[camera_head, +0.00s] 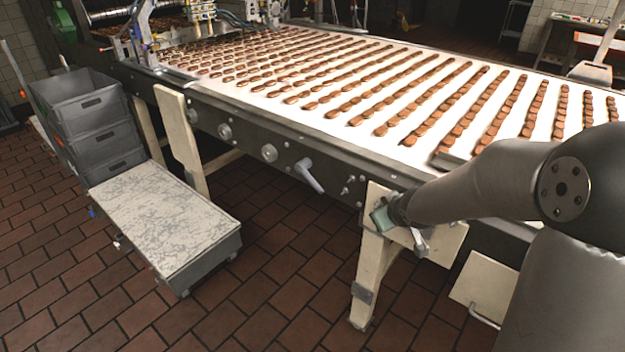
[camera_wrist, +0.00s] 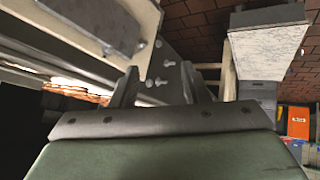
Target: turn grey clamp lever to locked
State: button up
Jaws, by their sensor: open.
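The grey clamp lever (camera_head: 308,174) is on the dark side rail of the conveyor in the head view, its handle slanting down to the right from its pivot. My gripper (camera_wrist: 163,88) is open in the wrist view, with its two dark fingers apart and nothing seen held between them. In the head view, the green-grey housing of my gripper (camera_head: 383,217) is at the cream leg, right of and below the lever and apart from it. Its fingers are not clear there. I cannot make out the lever in the wrist view.
The conveyor (camera_head: 330,120) carries rows of brown biscuits. Small bolts (camera_head: 348,184) and round knobs (camera_head: 269,153) are on its side rail. A cream leg (camera_head: 371,268) stands close to my gripper.

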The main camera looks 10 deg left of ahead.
jog(key=w+a+f+n+t+y+b, duration=0.2)
jog(key=w+a+f+y+b, duration=0.3)
jog(key=w+f, duration=0.35)
jog(key=n+t+y+b, duration=0.2)
jog(key=y+b, duration=0.2)
jog(key=y, duration=0.2)
send_near(314, 183)
jog(key=x, duration=1)
jog(key=shift+w+f, duration=0.3)
jog(key=shift+w, duration=0.15)
grip_shut()
jog(key=shift+f, duration=0.1)
